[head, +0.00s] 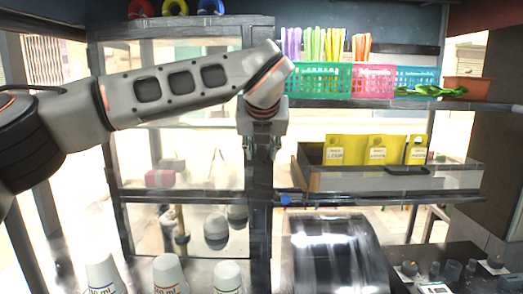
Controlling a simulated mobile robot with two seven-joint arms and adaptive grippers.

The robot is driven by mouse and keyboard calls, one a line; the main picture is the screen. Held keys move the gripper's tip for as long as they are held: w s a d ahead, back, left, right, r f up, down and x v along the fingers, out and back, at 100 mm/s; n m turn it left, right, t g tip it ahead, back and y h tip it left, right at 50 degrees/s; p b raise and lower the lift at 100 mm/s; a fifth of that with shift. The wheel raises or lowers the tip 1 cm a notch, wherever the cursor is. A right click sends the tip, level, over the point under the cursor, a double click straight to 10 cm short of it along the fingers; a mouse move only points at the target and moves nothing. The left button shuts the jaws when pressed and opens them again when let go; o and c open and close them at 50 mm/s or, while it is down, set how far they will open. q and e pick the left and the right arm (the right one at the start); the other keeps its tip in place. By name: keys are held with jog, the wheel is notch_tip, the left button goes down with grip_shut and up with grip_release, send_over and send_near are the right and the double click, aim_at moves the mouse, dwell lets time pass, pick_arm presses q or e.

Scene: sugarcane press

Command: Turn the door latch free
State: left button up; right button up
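The glass-paned door with a dark frame (185,194) stands upright at the left centre, and it looks shut. My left arm reaches across in front of it from the left. My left gripper (261,150) points down in front of the dark upright post at the door's right side. Its two fingers look spread apart with nothing seen between them. I cannot pick out the latch; the gripper and wrist cover part of the post. Whether the gripper touches the post, I cannot tell. My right gripper is not in view.
Right of the post are shelves with a green basket (318,81), a pink basket (373,82) and a yellow-backed tray (393,181). A small blue knob (286,200) sits near the post. A shiny metal machine (335,255) stands below. White cups (168,274) stand in front.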

pick_arm(q)
jog(key=shift+r, duration=0.1)
jog(key=v, duration=1.2)
